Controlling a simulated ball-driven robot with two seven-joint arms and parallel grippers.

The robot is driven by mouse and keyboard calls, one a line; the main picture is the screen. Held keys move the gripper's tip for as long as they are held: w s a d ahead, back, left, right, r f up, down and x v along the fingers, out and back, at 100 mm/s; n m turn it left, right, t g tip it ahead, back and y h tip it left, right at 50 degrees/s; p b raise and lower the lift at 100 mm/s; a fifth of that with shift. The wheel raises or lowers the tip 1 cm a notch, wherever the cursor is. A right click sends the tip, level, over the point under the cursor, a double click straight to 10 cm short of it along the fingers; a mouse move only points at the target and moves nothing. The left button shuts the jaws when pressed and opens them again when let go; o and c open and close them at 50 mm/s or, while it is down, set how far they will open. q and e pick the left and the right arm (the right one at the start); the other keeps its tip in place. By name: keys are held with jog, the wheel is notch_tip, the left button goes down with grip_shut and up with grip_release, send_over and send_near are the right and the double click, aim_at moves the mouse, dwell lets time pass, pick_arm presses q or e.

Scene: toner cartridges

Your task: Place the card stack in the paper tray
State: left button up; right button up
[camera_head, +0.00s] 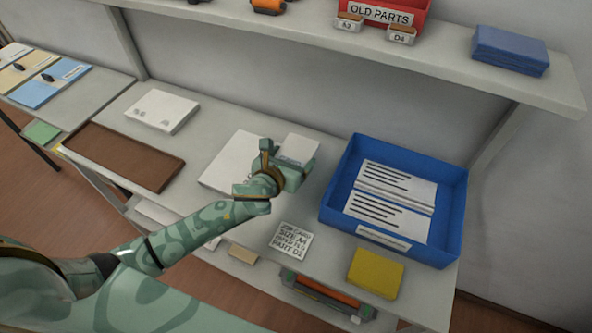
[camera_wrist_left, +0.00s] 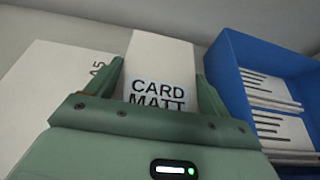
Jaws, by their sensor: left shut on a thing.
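My left gripper (camera_head: 284,168) is above the middle of the lower shelf, shut on a white card stack (camera_head: 299,148). In the left wrist view the card stack (camera_wrist_left: 160,58) stands between the two fingers and carries a label reading "CARD MATT"; its lower part is hidden by the gripper. A blue tray (camera_head: 452,215) is to the right of the gripper, apart from it. It holds two piles of printed sheets (camera_head: 388,215) and has a white label on its front, too small to read. The blue tray (camera_wrist_left: 233,95) also shows at the right in the left wrist view. My right gripper is not in view.
A larger white stack (camera_head: 225,170) lies just left of the gripper. A white note (camera_head: 291,241) and a yellow block (camera_head: 376,273) lie near the front edge. A brown tray (camera_head: 125,157) and a white pack (camera_head: 162,110) are farther left. An upper shelf (camera_head: 300,40) overhangs the back.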

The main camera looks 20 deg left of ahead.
pick_arm(q)
jog(key=shift+w+d+f, duration=0.2)
jog(key=shift+w+f, duration=0.25)
jog(key=shift+f, duration=0.15)
jog(key=f+b, duration=0.3)
jog(key=f, duration=0.1)
jog(key=shift+w+d, duration=0.25)
jog(key=shift+w, duration=0.05)
jog(key=shift+r, duration=0.2)
jog(key=shift+f, duration=0.2)
jog(key=o, duration=1.2)
